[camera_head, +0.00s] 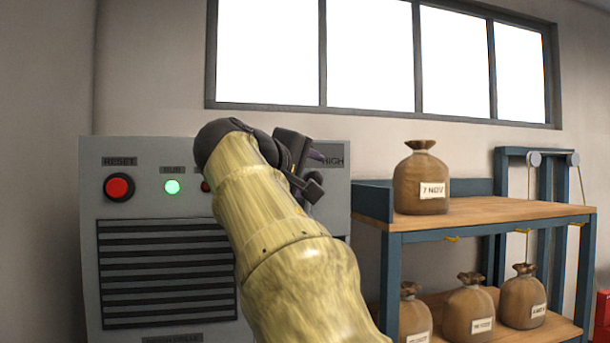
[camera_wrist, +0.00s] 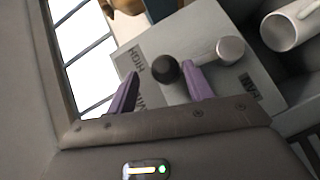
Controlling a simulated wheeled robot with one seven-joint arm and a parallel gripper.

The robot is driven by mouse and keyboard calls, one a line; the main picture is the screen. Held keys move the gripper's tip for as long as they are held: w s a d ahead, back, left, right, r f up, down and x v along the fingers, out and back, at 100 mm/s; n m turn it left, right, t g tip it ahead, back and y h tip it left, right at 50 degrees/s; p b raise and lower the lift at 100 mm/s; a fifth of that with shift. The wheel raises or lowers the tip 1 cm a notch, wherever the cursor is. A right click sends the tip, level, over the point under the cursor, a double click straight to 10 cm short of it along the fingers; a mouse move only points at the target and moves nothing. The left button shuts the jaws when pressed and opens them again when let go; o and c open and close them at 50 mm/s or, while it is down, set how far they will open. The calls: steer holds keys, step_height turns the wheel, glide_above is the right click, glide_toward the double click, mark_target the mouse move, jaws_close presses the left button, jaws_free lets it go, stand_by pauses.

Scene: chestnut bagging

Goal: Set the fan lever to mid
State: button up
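The fan lever shows in the wrist view as a grey bar with a black knob (camera_wrist: 165,69) at one end and a silver round end (camera_wrist: 230,50) at the other. The HIGH label (camera_wrist: 133,66) is beside the knob; another label is partly hidden by a finger. My gripper (camera_wrist: 160,72) is open, its purple fingers on either side of the knob. The right finger is close to the knob; a gap shows at the left one. Whether they touch it I cannot tell. In the head view my gripper (camera_head: 312,158) is at the cabinet (camera_head: 90,240), and my arm hides most of the lever area.
The cabinet has a red reset button (camera_head: 118,187), a green run light (camera_head: 172,187) and a dark vent (camera_head: 165,270). A shelf (camera_head: 500,209) at the right holds a tied sack (camera_head: 421,180), with several sacks below. A pale hollow cylinder (camera_wrist: 292,28) is in the wrist view.

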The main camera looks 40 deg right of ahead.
steer(key=shift+w+a+f, duration=0.1)
steer(key=shift+a, duration=0.35)
steer(key=b+v, duration=0.2)
steer(key=v, duration=1.4)
steer(key=shift+s+a+r+b, duration=0.15)
steer(key=shift+s+r+b, duration=0.1)
steer(key=shift+s+b, duration=0.15)
